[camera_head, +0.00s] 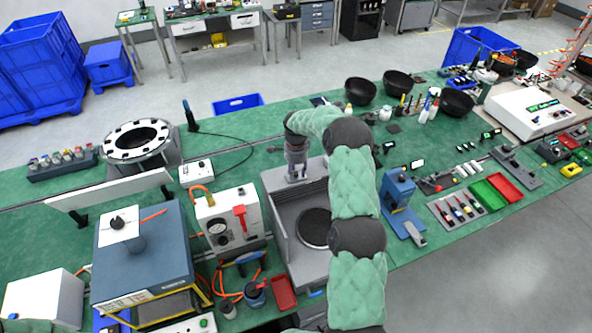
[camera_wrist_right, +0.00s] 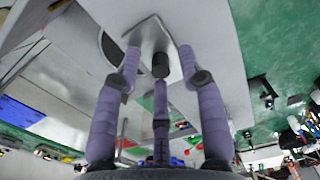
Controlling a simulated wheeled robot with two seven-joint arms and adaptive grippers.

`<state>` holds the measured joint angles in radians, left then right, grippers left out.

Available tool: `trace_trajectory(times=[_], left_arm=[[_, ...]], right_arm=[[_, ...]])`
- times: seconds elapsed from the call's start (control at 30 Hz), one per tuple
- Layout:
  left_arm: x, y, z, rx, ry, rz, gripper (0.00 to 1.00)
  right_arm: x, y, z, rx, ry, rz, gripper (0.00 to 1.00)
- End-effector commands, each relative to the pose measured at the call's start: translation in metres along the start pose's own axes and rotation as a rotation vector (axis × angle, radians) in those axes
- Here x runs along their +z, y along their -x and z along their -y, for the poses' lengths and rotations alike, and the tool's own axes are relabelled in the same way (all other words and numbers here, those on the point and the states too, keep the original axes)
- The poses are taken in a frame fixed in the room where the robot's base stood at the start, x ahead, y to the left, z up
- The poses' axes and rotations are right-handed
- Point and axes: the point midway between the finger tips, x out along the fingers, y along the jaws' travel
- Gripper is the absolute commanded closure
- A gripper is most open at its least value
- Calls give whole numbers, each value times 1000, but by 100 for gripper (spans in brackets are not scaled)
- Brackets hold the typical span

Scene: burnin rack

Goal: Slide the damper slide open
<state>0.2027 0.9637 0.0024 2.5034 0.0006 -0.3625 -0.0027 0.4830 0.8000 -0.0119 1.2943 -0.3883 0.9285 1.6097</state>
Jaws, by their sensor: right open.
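My right gripper (camera_head: 297,172) points down over the back part of a grey fixture (camera_head: 279,215) with a dark round disc (camera_head: 315,228) on its base. In the right wrist view, its purple fingers (camera_wrist_right: 158,75) are spread open around a black knob (camera_wrist_right: 160,66) on a light grey plate (camera_wrist_right: 152,38). This plate looks like the damper slide, though I cannot be sure. Whether any finger touches the knob is unclear. In the head view the gripper and arm hide the knob. My left gripper is not in view.
A white box with a gauge and red lever (camera_head: 228,222) stands left of the fixture, beyond it a blue oven (camera_head: 146,259) with a knob on top. A blue press (camera_head: 397,192) stands right, beyond my arm. A red tray (camera_head: 284,293) lies in front.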

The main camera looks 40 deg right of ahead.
Motion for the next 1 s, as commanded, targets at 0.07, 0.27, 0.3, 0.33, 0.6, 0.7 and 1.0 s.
trace_trajectory(times=[0.07, 0.27, 0.3, 0.33, 0.6, 0.7, 1.0], left_arm=[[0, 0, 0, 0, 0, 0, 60], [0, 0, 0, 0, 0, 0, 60], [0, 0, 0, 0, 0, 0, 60], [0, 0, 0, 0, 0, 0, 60], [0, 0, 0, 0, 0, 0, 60], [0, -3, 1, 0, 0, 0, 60], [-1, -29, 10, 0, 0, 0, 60]], right_arm=[[0, -2, 0, 1, 0, 0, 60], [0, -2, 0, 0, 0, 0, 60], [0, -2, 0, 0, 0, 0, 65], [0, -2, 0, 0, 0, 0, 74], [0, -2, 0, 0, 0, 0, 100], [4, -3, 0, 0, 2, 0, 100], [49, -5, 1, -2, 5, 0, 100]])
